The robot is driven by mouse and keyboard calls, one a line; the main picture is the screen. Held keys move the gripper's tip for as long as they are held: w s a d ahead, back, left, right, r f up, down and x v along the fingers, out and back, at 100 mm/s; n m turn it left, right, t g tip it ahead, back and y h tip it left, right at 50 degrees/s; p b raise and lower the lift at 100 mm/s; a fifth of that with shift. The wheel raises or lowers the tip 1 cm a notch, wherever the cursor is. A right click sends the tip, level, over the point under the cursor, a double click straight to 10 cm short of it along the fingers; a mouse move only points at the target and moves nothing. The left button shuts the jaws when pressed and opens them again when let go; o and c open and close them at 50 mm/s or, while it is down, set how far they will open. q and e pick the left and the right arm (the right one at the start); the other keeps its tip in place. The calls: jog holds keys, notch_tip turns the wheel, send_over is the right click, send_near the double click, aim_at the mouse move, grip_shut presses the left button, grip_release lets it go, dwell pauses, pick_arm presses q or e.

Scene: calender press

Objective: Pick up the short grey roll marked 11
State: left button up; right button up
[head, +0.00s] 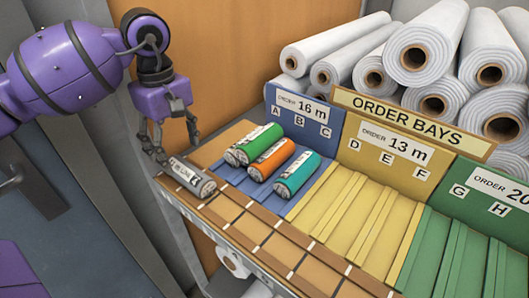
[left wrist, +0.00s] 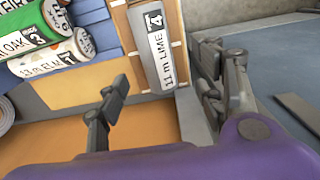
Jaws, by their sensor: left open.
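The short grey roll (head: 192,178) lies on the brown front strip at the left end of the shelf. In the left wrist view the grey roll (left wrist: 151,45) has a label reading 11 m LIME and a 4 at one end. My left gripper (head: 175,143) is open and empty, just behind and above the grey roll's left end. In the left wrist view its fingers (left wrist: 160,88) stand apart on either side of the roll's near end, and I see no contact. My right gripper is not in view.
Green (head: 260,143), orange (head: 271,158) and teal (head: 297,174) rolls lie close by in the blue bay (head: 315,115). The yellow bay (head: 345,210) and green bay (head: 450,255) are empty. Large white rolls (head: 425,50) are stacked behind. An orange panel (head: 240,50) stands behind my left arm.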

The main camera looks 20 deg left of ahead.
aim_at(185, 166)
pick_arm(q)
jog(key=shift+f, duration=0.1)
notch_tip(185, 166, down, 2)
jog(key=shift+w+f, duration=0.15)
jog(key=shift+f, duration=0.1)
jog(key=f, duration=0.1)
jog(key=f+p, duration=0.1)
jog(key=f, duration=0.2)
jog(key=shift+d+f, duration=0.1)
jog(key=shift+d, duration=0.2)
jog(key=shift+f, duration=0.4)
jog(key=shift+c, duration=0.4)
jog(key=c, duration=1.1)
jog(key=shift+c, duration=0.7)
jog(key=shift+r, duration=0.15)
